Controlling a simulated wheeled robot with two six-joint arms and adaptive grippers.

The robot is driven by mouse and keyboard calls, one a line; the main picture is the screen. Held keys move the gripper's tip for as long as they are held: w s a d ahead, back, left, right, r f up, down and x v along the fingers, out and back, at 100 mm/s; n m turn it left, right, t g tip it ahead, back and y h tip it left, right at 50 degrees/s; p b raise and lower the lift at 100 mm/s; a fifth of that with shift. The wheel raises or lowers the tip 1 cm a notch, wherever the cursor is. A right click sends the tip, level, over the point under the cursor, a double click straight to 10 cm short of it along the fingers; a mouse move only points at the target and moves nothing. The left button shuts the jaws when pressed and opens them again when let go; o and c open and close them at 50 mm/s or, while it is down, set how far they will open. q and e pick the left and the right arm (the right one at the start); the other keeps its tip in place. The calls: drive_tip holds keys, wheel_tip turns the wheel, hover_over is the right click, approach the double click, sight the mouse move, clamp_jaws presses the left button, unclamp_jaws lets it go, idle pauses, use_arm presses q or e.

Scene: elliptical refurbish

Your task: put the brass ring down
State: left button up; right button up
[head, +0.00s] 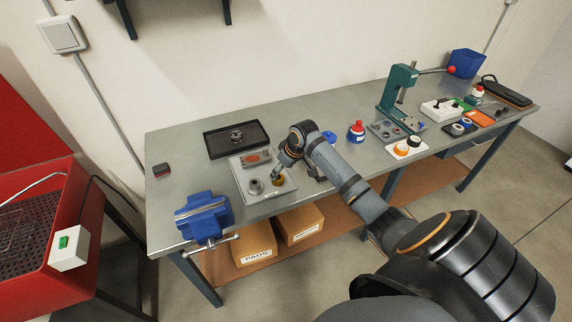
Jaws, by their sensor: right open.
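The brass ring (278,181) is a small gold-brown piece at the right side of a light grey fixture plate (262,196) on the workbench. My right gripper (279,175) is open, with its fingertips right at the ring. I cannot tell whether the fingers touch it. The gripper and wrist hide part of the ring and the plate's right edge. A round grey metal part (256,187) sits on the plate to the left of the ring. My left gripper is not in view.
A black tray (216,153) with a metal part lies behind the plate. A blue vise (203,214) is at the front left edge. A green press (398,90), a red-and-blue bottle (356,131) and small trays stand to the right.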

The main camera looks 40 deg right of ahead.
drive_tip(key=v, duration=0.7)
drive_tip(key=shift+f, duration=0.1)
